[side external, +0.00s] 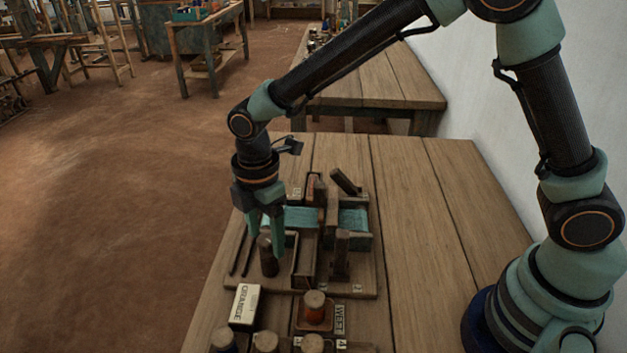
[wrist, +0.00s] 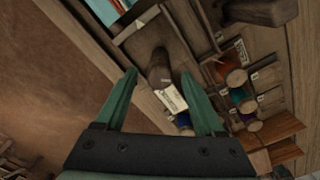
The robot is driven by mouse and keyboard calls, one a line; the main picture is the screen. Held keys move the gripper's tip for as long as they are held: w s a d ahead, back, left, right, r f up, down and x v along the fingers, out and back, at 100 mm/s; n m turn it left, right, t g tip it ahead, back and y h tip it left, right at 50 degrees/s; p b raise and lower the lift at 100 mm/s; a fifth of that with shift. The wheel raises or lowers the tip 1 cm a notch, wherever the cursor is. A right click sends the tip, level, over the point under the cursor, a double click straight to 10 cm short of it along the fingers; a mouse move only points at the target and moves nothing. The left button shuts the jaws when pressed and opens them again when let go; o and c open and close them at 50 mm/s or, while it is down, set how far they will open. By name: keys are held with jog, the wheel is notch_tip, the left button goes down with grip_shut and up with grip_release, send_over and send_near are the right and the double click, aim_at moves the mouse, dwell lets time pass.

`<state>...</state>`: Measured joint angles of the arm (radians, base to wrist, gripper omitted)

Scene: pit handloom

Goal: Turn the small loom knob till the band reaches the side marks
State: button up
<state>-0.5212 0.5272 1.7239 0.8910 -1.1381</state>
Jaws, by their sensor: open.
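The small loom (side external: 362,278) is a wooden board with dark frames and posts on the bench. A teal band (side external: 302,217) runs across it; it also shows at the top of the wrist view (wrist: 118,5). A brown upright round peg, seemingly the knob (side external: 268,262), stands at the loom's near left. My gripper (side external: 265,243) points down at it with fingers open. In the wrist view, the peg (wrist: 158,68) appears beyond and between the open fingertips (wrist: 162,88); contact cannot be told. The side marks are too small to make out.
A white box lettered ORANGE (side external: 244,305) lies close in front of the loom. Thread spools (side external: 314,306) and a WEST label (side external: 340,319) are beside it. Dark upright posts (side external: 341,255) rise right of the peg. The bench (side external: 430,240) is clear to the right.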

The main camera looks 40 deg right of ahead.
jog(key=shift+f, duration=0.1)
grip_shut()
dwell(0.3)
jog(key=m, duration=0.3)
jog(key=shift+m, duration=2.2)
grip_release()
